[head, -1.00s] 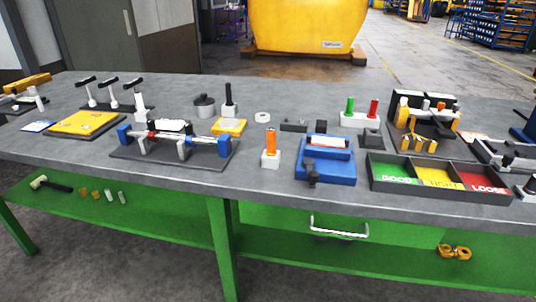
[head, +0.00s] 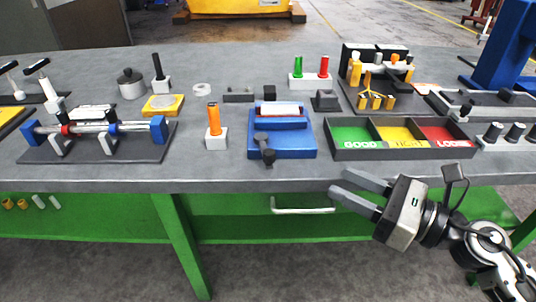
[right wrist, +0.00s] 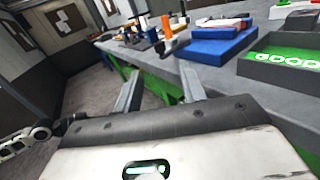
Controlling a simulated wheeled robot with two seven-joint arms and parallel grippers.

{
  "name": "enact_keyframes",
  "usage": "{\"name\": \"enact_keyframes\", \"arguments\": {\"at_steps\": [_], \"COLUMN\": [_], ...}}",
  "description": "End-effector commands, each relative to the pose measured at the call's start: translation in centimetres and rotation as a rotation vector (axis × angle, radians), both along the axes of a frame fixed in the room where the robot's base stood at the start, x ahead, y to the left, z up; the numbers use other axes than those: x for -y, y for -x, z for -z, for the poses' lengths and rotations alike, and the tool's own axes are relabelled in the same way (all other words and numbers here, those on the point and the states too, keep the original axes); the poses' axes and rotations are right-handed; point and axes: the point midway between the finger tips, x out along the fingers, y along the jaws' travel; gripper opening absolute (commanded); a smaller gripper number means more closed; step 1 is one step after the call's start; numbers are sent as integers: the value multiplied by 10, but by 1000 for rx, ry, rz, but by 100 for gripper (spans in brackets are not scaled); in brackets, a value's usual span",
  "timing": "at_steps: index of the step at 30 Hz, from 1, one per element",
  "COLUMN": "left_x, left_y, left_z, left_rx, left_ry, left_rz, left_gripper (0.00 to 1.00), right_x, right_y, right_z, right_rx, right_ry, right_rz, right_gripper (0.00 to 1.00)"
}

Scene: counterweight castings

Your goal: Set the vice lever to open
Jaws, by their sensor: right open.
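The blue vice (head: 295,148) sits near the front edge of the bench, with a light cylindrical piece (head: 280,109) along its top. Its dark lever (head: 263,143) is at the vice's front left, with a knob at the lower end towards the bench edge. My right gripper (head: 339,181) is open and empty at the bench's front edge, to the right of the vice and apart from it. In the right wrist view the open fingers (right wrist: 160,85) point towards the bench, and the blue vice (right wrist: 210,50) lies beyond them; its lever cannot be made out there. My left gripper is not seen.
A three-part tray (head: 345,153) marked GOOD and LOOSE stands right of the vice, above my right gripper. An orange-handled tool in a white block (head: 215,136) stands left of the vice. A white drawer handle (head: 303,210) is below the bench edge. Bare bench lies before the vice.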

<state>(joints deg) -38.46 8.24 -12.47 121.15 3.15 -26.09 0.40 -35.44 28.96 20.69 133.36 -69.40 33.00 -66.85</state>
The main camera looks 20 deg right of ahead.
Motion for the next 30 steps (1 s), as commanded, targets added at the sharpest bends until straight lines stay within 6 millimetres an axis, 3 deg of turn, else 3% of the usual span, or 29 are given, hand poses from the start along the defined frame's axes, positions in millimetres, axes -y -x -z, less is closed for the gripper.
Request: {"name": "enact_keyframes", "arguments": {"at_steps": [8, 21, 30], "left_x": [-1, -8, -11], "left_y": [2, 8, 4], "left_z": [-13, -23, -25], "left_rx": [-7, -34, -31], "left_ry": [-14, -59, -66], "left_rz": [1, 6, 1], "left_gripper": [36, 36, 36], "right_x": [-20, -78, -99], "right_y": [-22, -96, -120], "right_z": [-5, -4, 0], "right_rx": [35, 31, 29], "right_ry": [81, 72, 73], "right_rz": [-21, -14, -16], "right_gripper": [41, 41, 41]}}
